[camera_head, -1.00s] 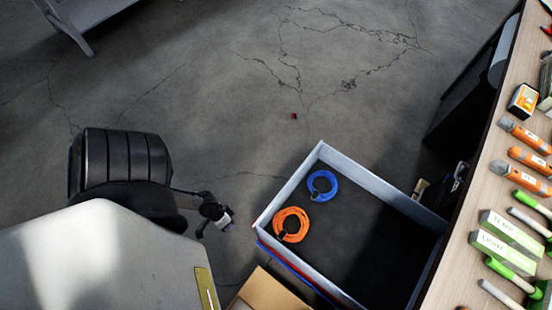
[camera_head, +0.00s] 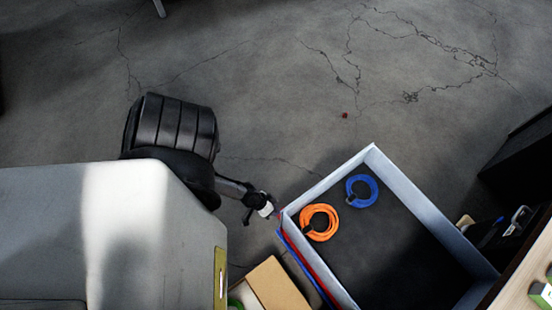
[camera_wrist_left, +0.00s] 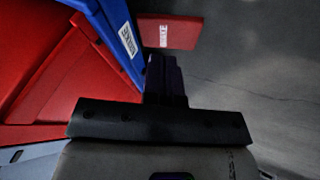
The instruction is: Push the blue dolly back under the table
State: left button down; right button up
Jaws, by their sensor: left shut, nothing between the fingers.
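In the head view a grey-walled bin (camera_head: 412,190) stands on top of a stack with a red edge and a blue edge (camera_head: 296,257) showing below its left side. I cannot tell which blue part is the dolly, as the bin hides most of what is below. My left gripper (camera_head: 275,212) is shut and empty beside the stack's left corner. In the left wrist view its shut fingers (camera_wrist_left: 165,80) are close to a blue labelled side (camera_wrist_left: 116,28) and a red labelled part (camera_wrist_left: 168,32). I cannot tell whether they touch. My right gripper is not in view.
Orange (camera_head: 320,222) and blue (camera_head: 362,190) cable coils lie in the bin. A cardboard box (camera_head: 275,285) is at the bottom, left of the stack. The table (camera_head: 525,285) is at the lower right. Cracked concrete floor beyond is clear apart from a small red object (camera_head: 345,115).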

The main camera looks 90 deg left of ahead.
aim_at(280, 218)
pick_arm(q)
jog(key=shift+w+d+f+p, duration=0.1)
jog(key=shift+w+d+p, duration=0.15)
jog(key=shift+w+d, duration=0.3)
jog(key=shift+w+d+p, duration=0.2)
jog(key=shift+w+d, duration=0.15)
jog(key=shift+w, duration=0.3)
jog(key=shift+w+d, duration=0.15)
jog(key=shift+d, duration=0.15)
jog(key=shift+d+f, duration=0.1)
jog(key=shift+d, duration=0.35)
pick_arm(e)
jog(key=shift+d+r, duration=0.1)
pick_arm(q)
jog(key=shift+w+a, duration=0.1)
jog(key=shift+w, duration=0.05)
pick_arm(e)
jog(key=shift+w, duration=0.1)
